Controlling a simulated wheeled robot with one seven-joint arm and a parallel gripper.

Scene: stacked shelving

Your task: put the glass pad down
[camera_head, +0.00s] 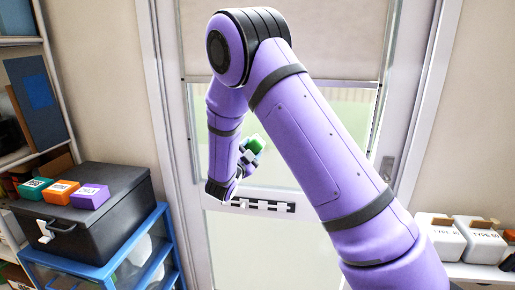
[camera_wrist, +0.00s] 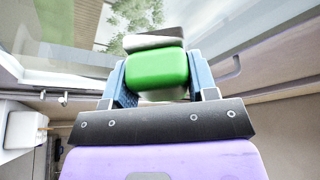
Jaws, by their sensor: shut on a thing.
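The glass pad, seemingly the green block with pale grey and white layers (camera_wrist: 157,68), is between the two blue fingers of my gripper (camera_wrist: 158,78) in the wrist view. The fingers are shut on its sides. In the head view its green part (camera_head: 256,141) shows small at my gripper (camera_head: 249,152), held up in the air in front of the door. Much of the pad's underside and far side is hidden by the gripper.
A black case (camera_head: 90,225) with a green, an orange and a purple box on its lid stands on a blue-framed shelf (camera_head: 95,280) at left. White containers (camera_head: 440,236) stand on a shelf at right. A glazed door (camera_head: 225,245) is behind my arm.

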